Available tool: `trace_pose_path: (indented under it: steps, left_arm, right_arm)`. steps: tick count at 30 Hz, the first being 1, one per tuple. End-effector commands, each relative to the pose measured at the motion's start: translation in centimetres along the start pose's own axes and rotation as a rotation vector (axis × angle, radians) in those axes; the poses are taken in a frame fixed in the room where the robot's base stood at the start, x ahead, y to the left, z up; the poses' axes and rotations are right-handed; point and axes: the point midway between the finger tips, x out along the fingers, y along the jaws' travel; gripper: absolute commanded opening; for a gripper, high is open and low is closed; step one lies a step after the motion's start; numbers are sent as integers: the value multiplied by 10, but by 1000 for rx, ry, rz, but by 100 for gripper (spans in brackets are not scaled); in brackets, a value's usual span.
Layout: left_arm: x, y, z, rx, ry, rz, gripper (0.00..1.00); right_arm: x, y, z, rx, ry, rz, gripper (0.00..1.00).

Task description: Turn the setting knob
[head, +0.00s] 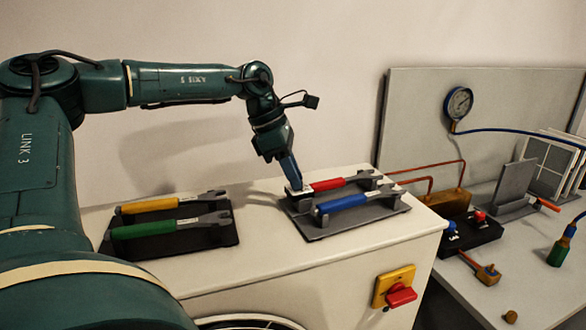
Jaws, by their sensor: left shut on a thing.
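My left gripper (294,186) reaches down from the left arm to the handle end of the red-handled wrench (328,185), and is shut on it. The wrench lies on a dark rack on the white cabinet top, beside a blue-handled wrench (342,201). A red knob (401,295) sits on a yellow plate on the cabinet front, apart from the gripper. A black block (470,235) on the right bench carries a small red knob (479,216) and a small blue one (452,226). I cannot tell which is the setting knob. My right gripper is out of view.
A yellow-handled wrench (150,206) and a green-handled wrench (155,229) lie on a rack at left. A round gauge (459,103) with a blue hose stands on the panel at right. The cabinet top (255,215) between the racks is clear.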

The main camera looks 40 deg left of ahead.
Motion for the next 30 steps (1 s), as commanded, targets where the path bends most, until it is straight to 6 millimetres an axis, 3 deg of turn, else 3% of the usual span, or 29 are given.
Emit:
trace_pose_path:
  steps: [18, 19, 26, 30]
  left_arm:
    - [0, 0, 0, 37, 0, -15, 0]
    - [0, 0, 0, 37, 0, -15, 20]
    - [0, 0, 0, 36, 0, -15, 39]
    - [0, 0, 0, 36, 0, -15, 40]
  right_arm:
    - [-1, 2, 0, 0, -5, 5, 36]
    - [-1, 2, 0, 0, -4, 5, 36]
    - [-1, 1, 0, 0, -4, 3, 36]
    - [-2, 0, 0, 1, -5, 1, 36]
